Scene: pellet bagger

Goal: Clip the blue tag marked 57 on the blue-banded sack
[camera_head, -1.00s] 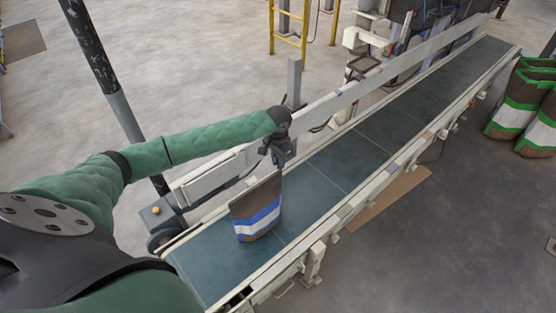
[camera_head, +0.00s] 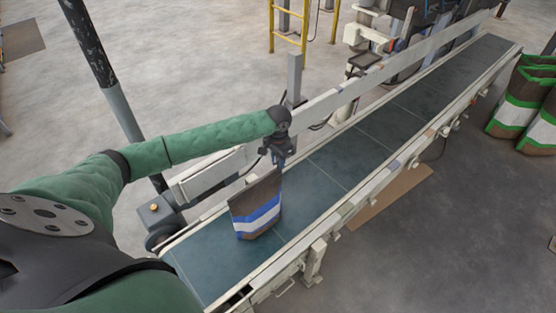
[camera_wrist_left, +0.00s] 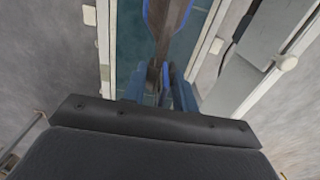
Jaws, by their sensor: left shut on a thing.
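The blue-banded sack (camera_head: 256,205) stands on the belt at the near end of the conveyor. It is brown with blue and white bands, and leans a little. My left gripper (camera_head: 279,160) is at the right end of its top edge, pointing down. In the left wrist view the sack (camera_wrist_left: 167,18) shows edge-on, its brown top reaching the blue parts at my left gripper (camera_wrist_left: 161,88). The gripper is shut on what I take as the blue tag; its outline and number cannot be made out. My right gripper is not in view.
The conveyor belt (camera_head: 345,160) is clear beyond the sack, with a pale rail (camera_head: 385,72) along its far side. Green-banded sacks (camera_head: 522,112) stand on the floor at right. A yellow ladder frame (camera_head: 287,38) and machinery stand behind.

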